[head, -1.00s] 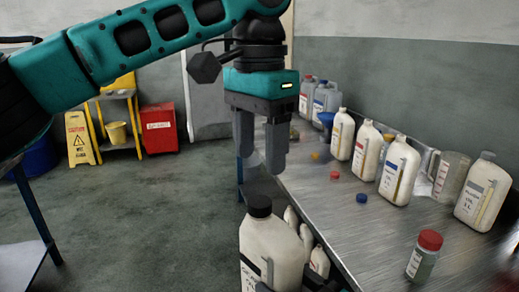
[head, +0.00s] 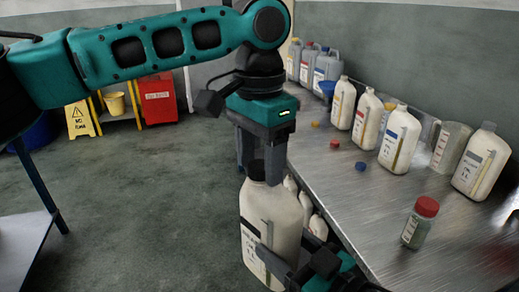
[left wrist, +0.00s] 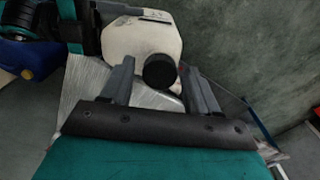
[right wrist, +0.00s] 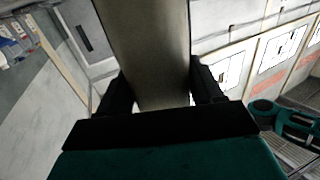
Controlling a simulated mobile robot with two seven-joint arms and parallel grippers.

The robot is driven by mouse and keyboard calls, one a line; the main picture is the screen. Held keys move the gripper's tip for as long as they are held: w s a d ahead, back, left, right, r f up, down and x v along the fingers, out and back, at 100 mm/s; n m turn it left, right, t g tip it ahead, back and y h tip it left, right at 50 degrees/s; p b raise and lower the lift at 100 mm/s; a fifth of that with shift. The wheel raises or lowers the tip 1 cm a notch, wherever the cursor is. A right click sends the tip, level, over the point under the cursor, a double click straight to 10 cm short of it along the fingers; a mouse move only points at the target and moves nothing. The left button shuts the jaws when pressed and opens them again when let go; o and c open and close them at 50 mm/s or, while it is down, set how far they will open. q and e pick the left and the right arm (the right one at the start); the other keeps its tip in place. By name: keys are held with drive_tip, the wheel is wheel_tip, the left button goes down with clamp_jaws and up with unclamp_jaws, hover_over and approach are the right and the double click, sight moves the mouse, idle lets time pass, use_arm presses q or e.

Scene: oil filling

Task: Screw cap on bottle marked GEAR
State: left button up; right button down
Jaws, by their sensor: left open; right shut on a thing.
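A large cream bottle (head: 272,215) with a black cap (head: 255,170) at its top is held off the table, to the left of its edge. Its label is not readable from here. My right gripper (head: 290,268) is shut on the bottle's lower side; the bottle fills the space between its fingers in the right wrist view (right wrist: 150,60). My left gripper (head: 260,172) points down over the cap, open, with a finger on each side. In the left wrist view the black cap (left wrist: 160,71) lies between the fingers with gaps, atop the bottle (left wrist: 140,38).
The metal table (head: 340,190) on the right holds several bottles, a clear jug (head: 450,148) and a red-lidded jar (head: 420,222). Loose red (head: 335,144), blue (head: 361,166) and yellow caps (head: 315,124) lie there. Smaller white bottles (head: 305,205) are partly hidden behind the held bottle.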

use_arm(q)
drive_tip(key=c, duration=1.1)
drive_tip(key=shift+m, duration=1)
drive_tip(key=o, duration=1.2)
drive_tip(key=shift+c, duration=0.2)
drive_tip(key=shift+r, duration=2.25)
drive_tip(key=shift+c, duration=0.3)
